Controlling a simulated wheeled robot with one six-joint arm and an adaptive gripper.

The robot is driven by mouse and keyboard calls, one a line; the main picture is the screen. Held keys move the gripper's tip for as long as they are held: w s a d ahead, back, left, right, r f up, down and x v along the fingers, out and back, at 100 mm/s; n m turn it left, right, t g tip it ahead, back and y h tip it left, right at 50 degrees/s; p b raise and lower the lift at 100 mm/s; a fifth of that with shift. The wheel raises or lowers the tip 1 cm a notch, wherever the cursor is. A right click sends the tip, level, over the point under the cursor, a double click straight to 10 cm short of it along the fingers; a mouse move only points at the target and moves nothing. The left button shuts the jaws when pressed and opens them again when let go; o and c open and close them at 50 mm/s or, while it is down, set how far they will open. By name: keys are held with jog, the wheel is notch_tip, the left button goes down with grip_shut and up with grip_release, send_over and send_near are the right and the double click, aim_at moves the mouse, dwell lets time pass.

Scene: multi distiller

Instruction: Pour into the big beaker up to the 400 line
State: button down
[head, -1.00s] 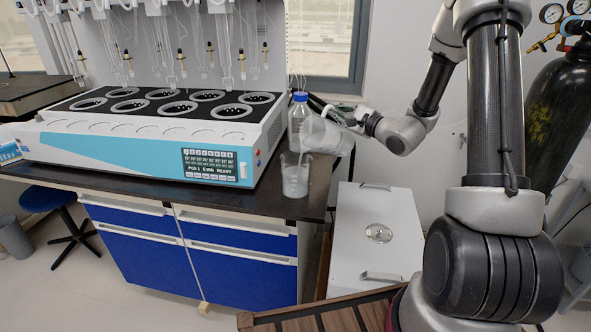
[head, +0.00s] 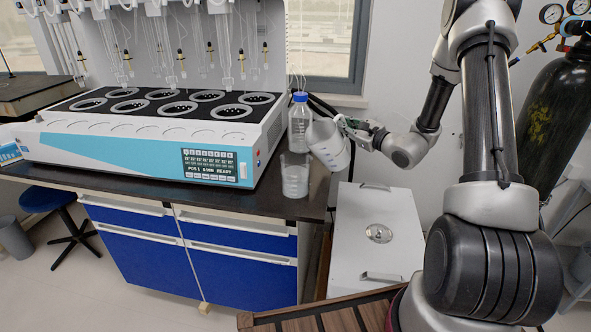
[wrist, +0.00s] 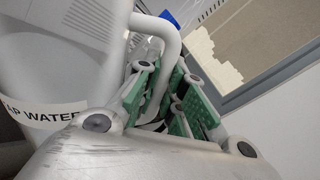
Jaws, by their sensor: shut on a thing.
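The big beaker (head: 295,178) stands upright on the bench's right end. It is clear with pale contents, and its lines and exact level are too small to read. My gripper (head: 345,128) is shut on the handle of a whitish pitcher (head: 329,147), right of and above the beaker. The pitcher leans left, and no stream shows between it and the beaker. In the wrist view, the pitcher (wrist: 60,60) bears a label with "TAP WATER" partly visible, and the gripper's green pads (wrist: 165,100) are around its handle (wrist: 172,45). The beaker is not seen there.
A blue-capped bottle (head: 299,122) stands just behind the beaker. The multi-position distiller (head: 150,150) fills the bench to the left. The dark bench's (head: 262,203) right edge is close to the beaker. A white cabinet (head: 375,225) stands lower right, below the pitcher.

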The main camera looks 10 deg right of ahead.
jog(key=w+d+f+m+b, duration=0.2)
jog(key=d+f+m+b, duration=0.1)
jog(key=f+m, duration=0.3)
jog(key=shift+d, duration=0.55)
